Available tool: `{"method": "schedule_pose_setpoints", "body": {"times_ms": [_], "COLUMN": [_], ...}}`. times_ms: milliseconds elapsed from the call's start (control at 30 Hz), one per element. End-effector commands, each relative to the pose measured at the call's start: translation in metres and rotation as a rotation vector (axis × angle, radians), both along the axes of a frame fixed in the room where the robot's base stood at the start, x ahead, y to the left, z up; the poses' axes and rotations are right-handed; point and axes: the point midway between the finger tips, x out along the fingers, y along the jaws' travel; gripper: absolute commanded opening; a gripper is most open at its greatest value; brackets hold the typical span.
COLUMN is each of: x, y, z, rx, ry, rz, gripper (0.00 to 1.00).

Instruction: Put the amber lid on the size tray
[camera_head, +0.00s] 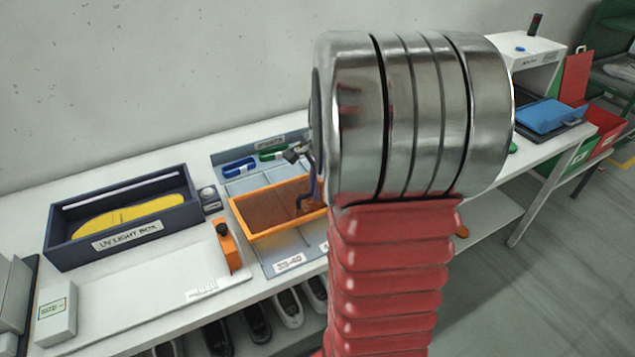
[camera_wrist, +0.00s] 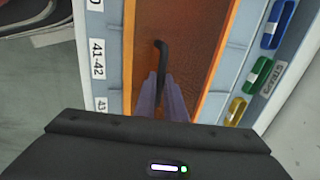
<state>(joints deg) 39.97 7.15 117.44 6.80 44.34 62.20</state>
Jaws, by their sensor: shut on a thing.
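The amber lid (camera_head: 262,210) has an orange frame, a brown see-through panel and a dark handle. It lies over the middle of the grey-blue size tray (camera_head: 240,186), lengthwise between the labelled edge and the strap compartments. My gripper (camera_head: 309,185) is at the lid's right end, partly hidden by my arm. In the wrist view, the fingers of my gripper (camera_wrist: 163,88) are shut on the black handle above the lid (camera_wrist: 203,45). The tray (camera_wrist: 223,60) shows on both sides of it, with a 41-42 label. I cannot tell whether the lid touches the tray.
Blue and green straps (camera_head: 238,167) lie along the tray's back side. A dark UV light box (camera_head: 125,238) with a yellow insole stands left. A blue folder-like item (camera_head: 548,115) is at the right. Shoes sit below.

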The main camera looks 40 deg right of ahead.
Motion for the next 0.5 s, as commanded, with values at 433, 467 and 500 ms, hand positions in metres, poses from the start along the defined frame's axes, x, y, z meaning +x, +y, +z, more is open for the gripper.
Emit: {"method": "schedule_pose_setpoints", "body": {"times_ms": [433, 467, 500], "x": [-0.001, -0.001, -0.001], "y": [0.001, 0.001, 0.001], "z": [-0.03, -0.032, -0.033], "rx": [0.003, 0.003, 0.003], "ry": [0.003, 0.003, 0.002], "rz": [-0.002, -0.002, -0.002], "gripper": [0.0, 0.0, 0.0]}}
